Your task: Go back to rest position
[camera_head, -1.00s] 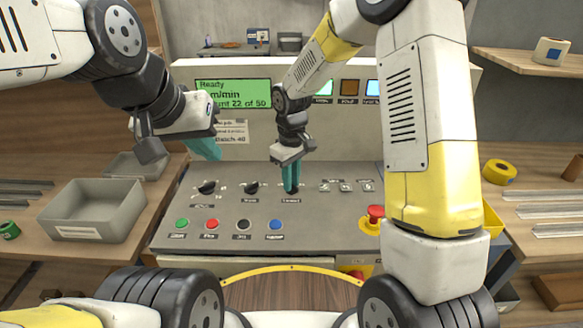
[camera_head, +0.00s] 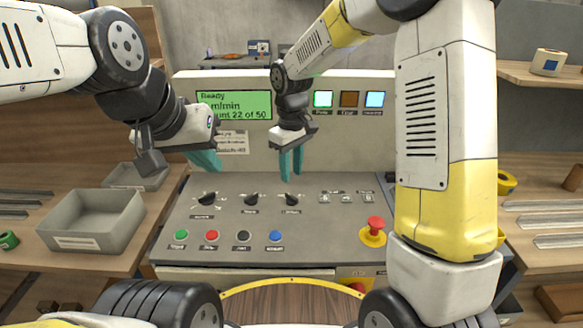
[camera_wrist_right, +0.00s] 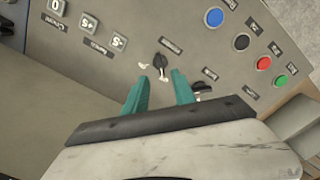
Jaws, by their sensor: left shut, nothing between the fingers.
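My right gripper (camera_head: 291,167) hangs above the right-hand black knob (camera_head: 291,199) of the grey control panel (camera_head: 330,235). Its teal fingers are apart with nothing between them. In the right wrist view the open fingertips (camera_wrist_right: 160,83) are apart too, with a black knob (camera_wrist_right: 160,62) showing beyond them. My left gripper (camera_head: 207,161) is shut and empty, in front of the panel's upper left, below the green display (camera_head: 233,105). Neither gripper touches the panel. The left arm's wrist is bent down, and the right arm reaches in over the panel.
A red emergency button (camera_head: 374,229) stands up at the panel's right, near my right arm. Several coloured push buttons (camera_head: 211,236) line the front. A grey bin (camera_head: 95,222) sits on the left table.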

